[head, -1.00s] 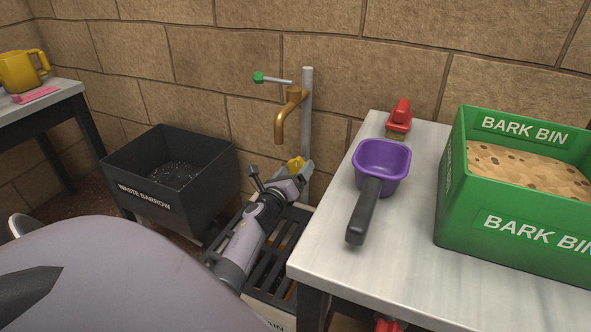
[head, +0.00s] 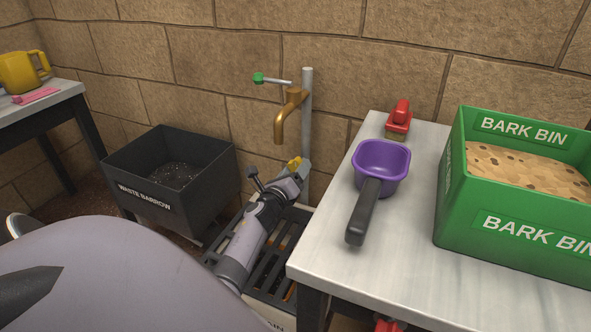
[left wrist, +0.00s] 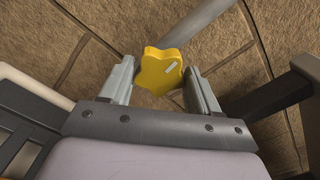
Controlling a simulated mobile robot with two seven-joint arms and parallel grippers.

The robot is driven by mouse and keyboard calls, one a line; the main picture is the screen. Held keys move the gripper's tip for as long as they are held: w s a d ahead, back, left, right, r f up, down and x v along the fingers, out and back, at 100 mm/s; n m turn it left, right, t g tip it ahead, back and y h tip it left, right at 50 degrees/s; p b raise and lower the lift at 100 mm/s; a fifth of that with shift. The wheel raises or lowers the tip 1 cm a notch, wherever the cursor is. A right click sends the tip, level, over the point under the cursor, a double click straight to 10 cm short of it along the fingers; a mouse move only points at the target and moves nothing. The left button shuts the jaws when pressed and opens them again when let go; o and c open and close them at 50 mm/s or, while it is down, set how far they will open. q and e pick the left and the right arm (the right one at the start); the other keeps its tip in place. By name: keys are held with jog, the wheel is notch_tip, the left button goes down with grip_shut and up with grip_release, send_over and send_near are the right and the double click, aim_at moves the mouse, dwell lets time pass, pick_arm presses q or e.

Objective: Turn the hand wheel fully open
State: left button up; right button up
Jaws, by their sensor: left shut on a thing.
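The hand wheel is a small yellow lobed knob (head: 294,163) low on the grey standpipe (head: 307,130), below the brass tap. In the left wrist view the yellow wheel (left wrist: 158,70) sits between the two fingers, with a small pale mark on its face. My left gripper (head: 301,169) is shut on the wheel; its fingers (left wrist: 161,86) flank it on both sides. In the head view the gripper partly hides the wheel. My right gripper is not in view.
A brass tap (head: 281,122) with a green-tipped lever (head: 258,78) is above. A black waste barrow (head: 143,197) stands left, a slatted drain (head: 268,285) below. The right table (head: 330,260) holds a purple scoop (head: 382,165), a red-topped item (head: 399,115) and a green bark bin (head: 452,190).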

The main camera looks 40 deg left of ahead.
pick_arm(q)
jog(key=n+p, duration=0.5)
jog(key=n, duration=1.9)
jog(key=shift+f, duration=0.15)
jog(key=o, duration=1)
jog(key=shift+o, duration=0.2)
